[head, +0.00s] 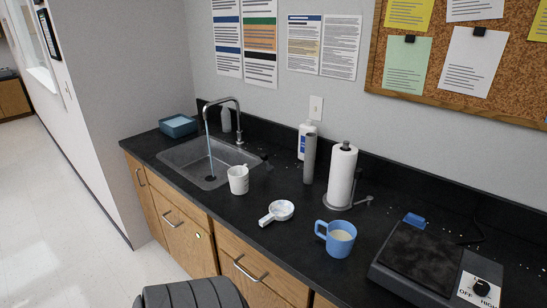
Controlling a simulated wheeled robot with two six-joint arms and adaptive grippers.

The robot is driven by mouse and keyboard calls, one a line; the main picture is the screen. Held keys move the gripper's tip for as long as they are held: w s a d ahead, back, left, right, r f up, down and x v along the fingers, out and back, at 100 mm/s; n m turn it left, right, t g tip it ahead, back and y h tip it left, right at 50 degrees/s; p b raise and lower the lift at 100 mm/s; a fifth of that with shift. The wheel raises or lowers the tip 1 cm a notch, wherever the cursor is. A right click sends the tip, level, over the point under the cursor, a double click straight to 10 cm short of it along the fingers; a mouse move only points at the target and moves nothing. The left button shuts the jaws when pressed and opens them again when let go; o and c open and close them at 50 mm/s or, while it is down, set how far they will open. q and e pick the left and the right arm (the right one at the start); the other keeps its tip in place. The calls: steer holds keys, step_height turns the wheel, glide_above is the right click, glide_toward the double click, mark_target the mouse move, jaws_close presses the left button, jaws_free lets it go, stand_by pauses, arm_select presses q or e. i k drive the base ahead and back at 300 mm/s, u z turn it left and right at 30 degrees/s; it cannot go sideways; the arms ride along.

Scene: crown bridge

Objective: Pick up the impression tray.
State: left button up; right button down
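A small white tray with a short handle (281,210), which looks like the impression tray, lies on the black countertop (240,222) near its front edge. Its handle points to the front left, and pale bluish-white material shows in its bowl. It stands apart from the white mug and the blue mug on either side.
A white mug (238,180) stands left of the tray by the sink (190,160), where water runs from the faucet (238,120). A blue mug (340,242), paper towel roll (341,175), grey cylinder (309,158) and hot plate (420,257) stand right. A blue box (178,125) is far left.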

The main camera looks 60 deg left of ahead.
mark_target(279, 210)
steer(key=u, duration=0.9)
steer(key=i, duration=0.85)
steer(key=u, duration=0.9)
